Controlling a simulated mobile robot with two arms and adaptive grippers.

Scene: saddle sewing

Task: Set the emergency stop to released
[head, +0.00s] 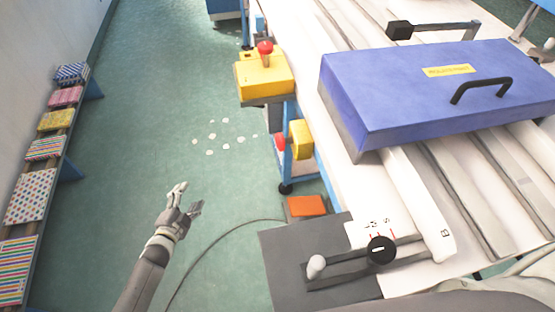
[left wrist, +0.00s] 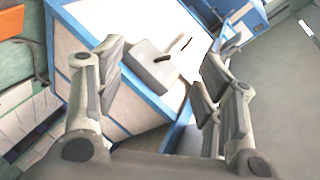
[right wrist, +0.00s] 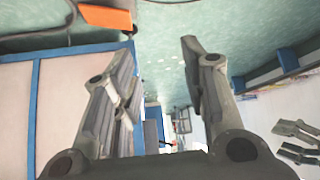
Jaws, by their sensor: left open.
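The emergency stop appears to be the red button (head: 281,143) on a small yellow box (head: 301,139) at the left side of the white table in the head view. The button faces left; I cannot tell whether it is pressed in or out. My left gripper (head: 190,198) is open and empty over the floor, to the left of and nearer than the button, clearly apart from it. In the left wrist view its two fingers (left wrist: 160,75) stand wide apart. The button is not seen there. My right gripper (right wrist: 160,75) shows in the right wrist view, fingers apart with nothing between them.
A yellow box with a red-knobbed lever (head: 264,48) stands farther back on the table's edge. A blue lidded case (head: 430,100) and a grey plate with a black dial (head: 382,250) lie right. An orange box (head: 306,206) sits below. Open floor (head: 130,150) lies left.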

